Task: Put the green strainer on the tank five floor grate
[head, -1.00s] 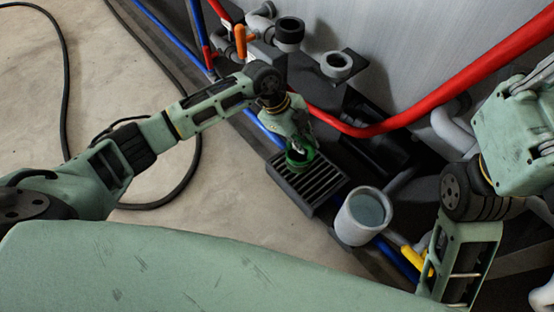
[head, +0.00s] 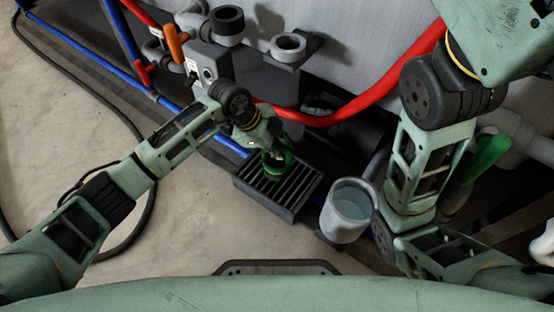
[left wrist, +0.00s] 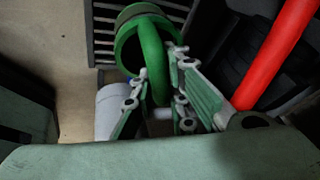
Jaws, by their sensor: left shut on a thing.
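My left gripper (head: 276,156) is shut on the strainer from above. In the left wrist view the strainer (left wrist: 128,48) shows as a green ring, with my left gripper's fingers (left wrist: 159,68) closed around its near side. The grate (left wrist: 103,40) shows behind it. My right arm comes in at the right of the head view, but its gripper is not visible.
A grey cup of liquid (head: 343,216) stands right of the grate. A red hose (head: 345,113) and blue pipe (head: 90,63) run along the tank wall. An orange-handled valve (head: 177,42) and a bracketed ring (head: 288,46) are behind. The floor at left is mostly clear.

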